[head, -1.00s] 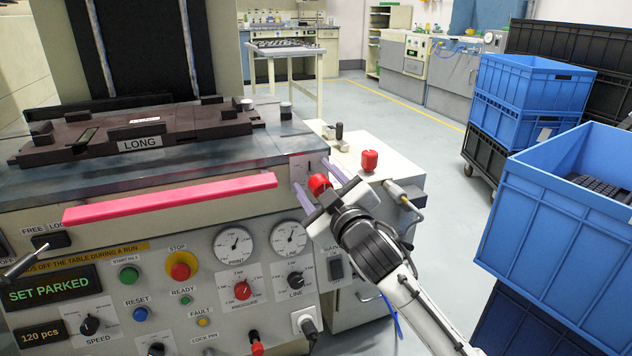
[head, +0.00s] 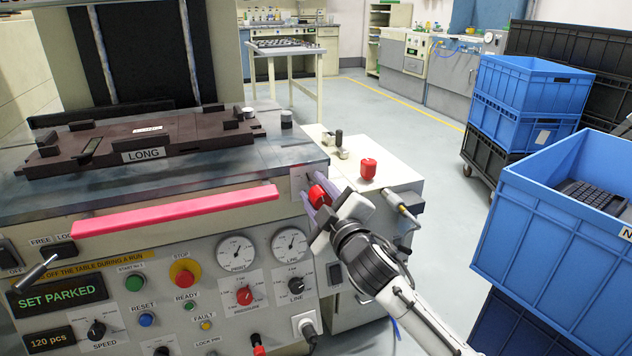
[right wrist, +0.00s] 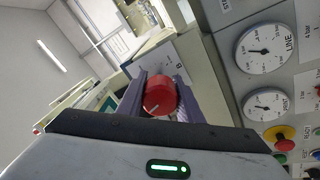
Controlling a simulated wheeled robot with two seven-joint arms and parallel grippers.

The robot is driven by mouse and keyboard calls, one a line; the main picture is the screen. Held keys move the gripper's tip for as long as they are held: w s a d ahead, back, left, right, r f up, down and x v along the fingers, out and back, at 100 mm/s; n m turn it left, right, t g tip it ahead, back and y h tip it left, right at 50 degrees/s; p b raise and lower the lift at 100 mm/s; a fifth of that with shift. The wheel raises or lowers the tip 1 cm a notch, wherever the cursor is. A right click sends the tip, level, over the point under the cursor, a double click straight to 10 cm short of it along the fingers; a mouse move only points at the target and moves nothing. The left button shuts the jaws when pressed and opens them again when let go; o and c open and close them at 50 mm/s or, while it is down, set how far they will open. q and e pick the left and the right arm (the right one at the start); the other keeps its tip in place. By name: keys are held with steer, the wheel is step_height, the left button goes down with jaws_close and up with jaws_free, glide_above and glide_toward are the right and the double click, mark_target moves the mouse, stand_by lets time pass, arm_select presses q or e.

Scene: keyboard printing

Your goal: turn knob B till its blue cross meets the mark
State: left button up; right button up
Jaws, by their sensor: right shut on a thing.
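A red knob (head: 317,196), which I take to be knob B, sits on the right end of the machine's front. It also shows in the right wrist view (right wrist: 159,93), with a pale line on its face. My right gripper (head: 315,203) is shut on this knob, one purple finger on each side. In the right wrist view the gripper (right wrist: 159,98) points at the pale plate (right wrist: 185,62) behind the knob. I cannot make out the blue cross or the mark; the fingers and knob hide part of the plate.
A pink bar (head: 175,211) runs along the machine's front, left of the knob. Gauges (head: 290,244) and a control panel lie below. Another red knob (head: 368,168) stands on the side cabinet (head: 398,172). Blue crates (head: 545,225) stand at the right.

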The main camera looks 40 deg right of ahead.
arm_select(q)
steer(key=shift+m+g, duration=0.3)
steer(key=shift+m, duration=0.1)
steer(key=shift+a+r+p, duration=0.2)
steer(key=shift+r+p, duration=0.95)
steer(key=shift+p, duration=0.85)
steer(key=shift+a+r+p, duration=0.15)
steer(key=shift+r+p, duration=1)
steer(key=shift+p, duration=0.8)
arm_select(e)
steer(key=shift+n, duration=5.8)
steer(key=o, duration=1)
steer(key=shift+o, duration=0.2)
arm_select(q)
steer(key=shift+f, duration=0.1)
arm_select(e)
steer(key=v, duration=1)
steer(key=shift+s, duration=0.2)
